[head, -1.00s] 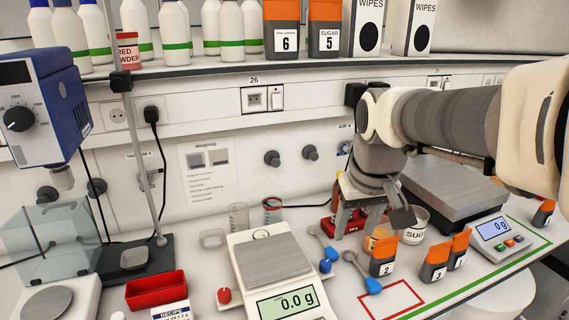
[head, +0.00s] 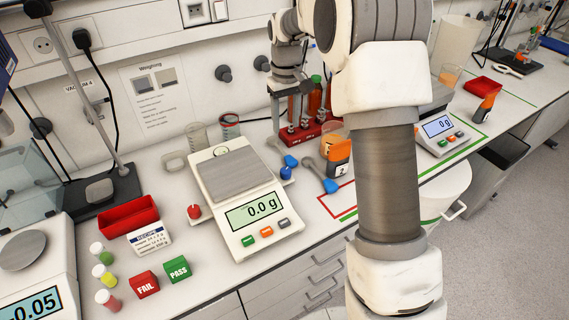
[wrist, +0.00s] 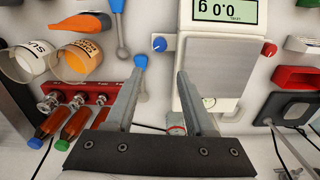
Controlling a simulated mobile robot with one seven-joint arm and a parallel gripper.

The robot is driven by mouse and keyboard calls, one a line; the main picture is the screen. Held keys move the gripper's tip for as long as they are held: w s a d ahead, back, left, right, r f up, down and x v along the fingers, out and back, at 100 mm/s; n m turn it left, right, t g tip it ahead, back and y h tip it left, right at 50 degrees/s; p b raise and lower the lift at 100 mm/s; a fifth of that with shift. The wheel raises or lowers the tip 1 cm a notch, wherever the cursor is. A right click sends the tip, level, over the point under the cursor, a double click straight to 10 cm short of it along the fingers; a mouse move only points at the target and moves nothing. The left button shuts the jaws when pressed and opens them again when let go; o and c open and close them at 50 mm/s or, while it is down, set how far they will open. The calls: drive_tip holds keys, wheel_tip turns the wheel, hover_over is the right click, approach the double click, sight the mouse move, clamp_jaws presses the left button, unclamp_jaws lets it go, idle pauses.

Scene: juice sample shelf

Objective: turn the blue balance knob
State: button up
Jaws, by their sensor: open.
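The blue balance knob (head: 286,173) sticks out from the right side of the white balance (head: 238,215), which reads 0.0 g. In the wrist view the blue knob (wrist: 159,43) is ahead of the fingertips, between their lines and apart from them. A red knob (head: 194,211) is on the balance's other side. My gripper (head: 291,112) is behind and above the blue knob, near the red bottle rack. In the wrist view my gripper (wrist: 161,72) is open and empty, pointing toward the knob.
Two blue-ended spoons lie beside the knob; one blue end (wrist: 141,61) is close to the left fingertip in the wrist view. The red rack (head: 305,133) with bottles, an orange container (head: 338,157) and a second scale (head: 440,132) stand to the right. A red tray (head: 128,216) is left.

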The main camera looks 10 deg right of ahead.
sight(286, 170)
wheel_tip(286, 170, down, 18)
drive_tip(key=shift+w+r+p, duration=0.1)
drive_tip(key=shift+r+p, duration=0.05)
drive_tip(key=shift+p, duration=0.45)
clamp_jaws()
